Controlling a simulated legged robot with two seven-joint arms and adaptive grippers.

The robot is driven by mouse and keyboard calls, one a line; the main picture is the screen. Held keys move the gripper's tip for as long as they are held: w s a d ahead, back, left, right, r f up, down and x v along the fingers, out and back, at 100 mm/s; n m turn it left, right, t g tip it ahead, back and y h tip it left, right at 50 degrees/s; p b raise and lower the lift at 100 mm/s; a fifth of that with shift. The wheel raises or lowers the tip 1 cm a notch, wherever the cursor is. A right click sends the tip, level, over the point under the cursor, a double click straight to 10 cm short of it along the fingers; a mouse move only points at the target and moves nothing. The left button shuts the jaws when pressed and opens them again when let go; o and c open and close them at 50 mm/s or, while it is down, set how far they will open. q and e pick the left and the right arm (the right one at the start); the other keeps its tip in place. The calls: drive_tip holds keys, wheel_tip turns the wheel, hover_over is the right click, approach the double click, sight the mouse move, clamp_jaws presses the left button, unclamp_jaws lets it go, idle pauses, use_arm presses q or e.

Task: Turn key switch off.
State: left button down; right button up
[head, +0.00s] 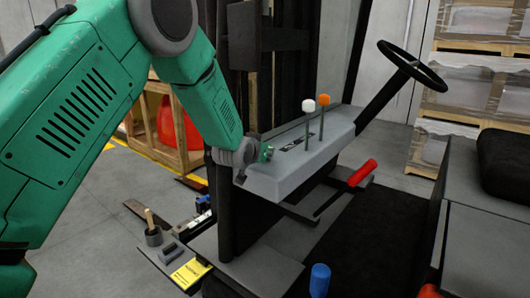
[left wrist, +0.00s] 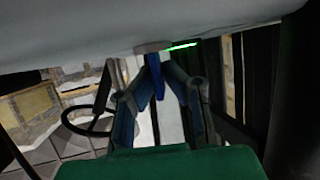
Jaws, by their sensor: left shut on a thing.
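The blue key (left wrist: 155,76) hangs from a round grey switch base (left wrist: 153,47) on the console's underside as the left wrist view frames it. My left gripper (left wrist: 157,68) has its two fingers closed around the key, one on each side. In the head view my left gripper (head: 242,170) is at the near left end of the grey console (head: 285,180), and the key is hidden there. A green glowing strip (left wrist: 182,45) is beside the switch base. My right gripper is not in view.
Two levers, white-knobbed (head: 308,106) and orange-knobbed (head: 323,100), stand on the console. A steering wheel (head: 412,66) is behind it. A red-gripped lever (head: 362,172) sits lower right. A black mast (head: 240,60) stands close to my forearm.

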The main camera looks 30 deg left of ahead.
use_arm(q)
drive_tip(key=n+g+y+p, duration=0.1)
drive_tip(key=n+y+p, duration=0.1)
drive_tip(key=y, duration=0.1)
drive_tip(key=shift+d+n, duration=0.15)
drive_tip(key=shift+n, duration=0.25)
drive_tip(key=n+g+y+p, duration=0.2)
drive_tip(key=n+y+p, duration=0.1)
drive_tip(key=p, duration=0.4)
drive_tip(key=shift+r+n+g+y, duration=0.15)
drive_tip(key=shift+n+g+y, duration=0.15)
drive_tip(key=shift+n+g+y+p, duration=0.3)
drive_tip(key=shift+n+p, duration=0.1)
drive_tip(key=shift+p, duration=0.5)
drive_tip(key=shift+f, duration=0.2)
drive_tip(key=c, duration=1.7)
unclamp_jaws()
